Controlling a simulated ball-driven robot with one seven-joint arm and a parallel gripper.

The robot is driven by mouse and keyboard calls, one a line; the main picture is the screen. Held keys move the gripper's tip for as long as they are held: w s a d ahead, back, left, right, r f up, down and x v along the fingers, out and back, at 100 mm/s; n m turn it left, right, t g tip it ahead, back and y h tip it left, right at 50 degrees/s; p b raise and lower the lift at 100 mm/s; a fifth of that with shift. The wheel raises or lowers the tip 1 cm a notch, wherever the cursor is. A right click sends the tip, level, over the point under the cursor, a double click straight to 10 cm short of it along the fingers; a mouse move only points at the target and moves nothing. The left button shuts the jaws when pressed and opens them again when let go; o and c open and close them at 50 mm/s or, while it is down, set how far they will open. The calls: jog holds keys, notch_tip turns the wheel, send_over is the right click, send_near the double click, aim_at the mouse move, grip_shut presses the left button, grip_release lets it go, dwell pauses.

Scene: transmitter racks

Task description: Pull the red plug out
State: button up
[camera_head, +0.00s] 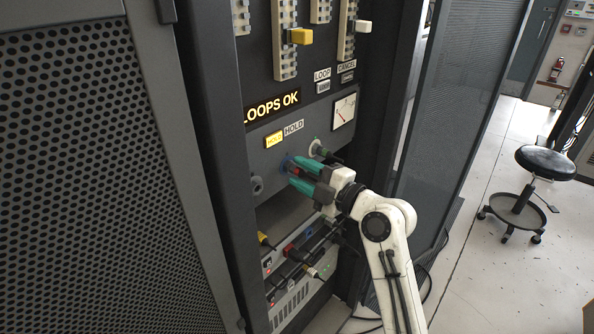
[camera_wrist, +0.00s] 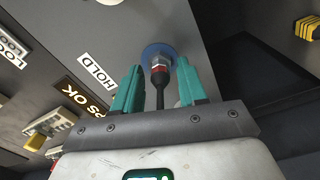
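The red plug (camera_wrist: 160,70) is a dark plug with a red band and a black tail. It sits in a blue-ringed socket (camera_wrist: 158,51) on the grey panel. My gripper (camera_wrist: 159,64) has its two teal fingers on either side of the plug, with gaps showing, so it is open around it. The black tail runs back between the fingers toward my palm. In the head view my gripper (camera_head: 292,171) reaches the panel, and only a bit of red shows between the fingers. They hide most of the plug there.
A green plug (camera_head: 319,149) sits close to the right of my fingers. A grey round socket (camera_head: 257,185) is to the left. Below is a shelf with several coloured connectors (camera_head: 289,249). A lit yellow button (camera_head: 273,140) is above. A stool (camera_head: 540,165) stands at right.

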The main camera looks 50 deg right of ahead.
grip_shut()
jog(key=shift+s+f, duration=0.1)
jog(key=shift+s, duration=0.1)
dwell(0.3)
jog(key=shift+s+d+b, duration=0.1)
jog(key=shift+s+b, duration=1.75)
jog(key=shift+s, duration=1)
